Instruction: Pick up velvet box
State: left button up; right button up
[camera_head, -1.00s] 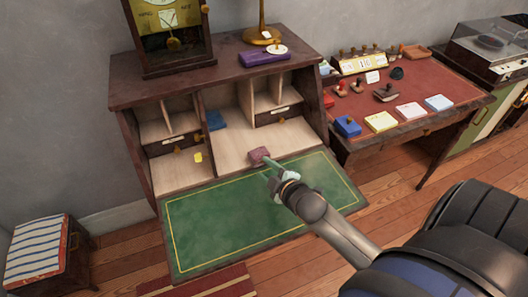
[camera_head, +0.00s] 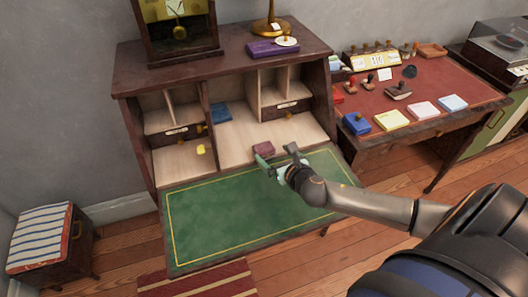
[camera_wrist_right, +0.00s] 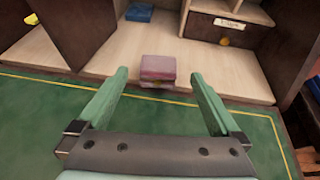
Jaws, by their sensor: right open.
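A small dusky-pink box (camera_head: 263,148), which looks like the velvet box, sits on the pale wooden floor of the open desk, by the hinge edge of the green flap. It also shows in the right wrist view (camera_wrist_right: 158,68), centred ahead of the fingers. My right gripper (camera_head: 277,157) is open and empty above the green flap, just in front of the box. In the right wrist view its two green fingers (camera_wrist_right: 160,80) spread wider than the box, one toward each side, with the box beyond their tips. My left gripper is not in view.
The green writing flap (camera_head: 225,225) is folded down and bare. A blue box (camera_head: 221,113) lies inside the desk. A purple box (camera_head: 272,48) and a clock (camera_head: 178,25) stand on top. A red-topped table (camera_head: 440,95) with stamps and pads is on the right.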

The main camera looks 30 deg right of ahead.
aim_at(265, 148)
jog(key=shift+f+b+x, duration=0.15)
jog(key=shift+b+x, duration=0.2)
jog(key=shift+x, duration=1.55)
jog(key=shift+f+b+x, duration=0.15)
jog(key=shift+b+x, duration=0.2)
jog(key=shift+x, duration=1.55)
jog(key=shift+s, duration=0.15)
jog(key=c, duration=1.2)
jog(key=shift+c, duration=0.5)
jog(key=shift+r, duration=0.15)
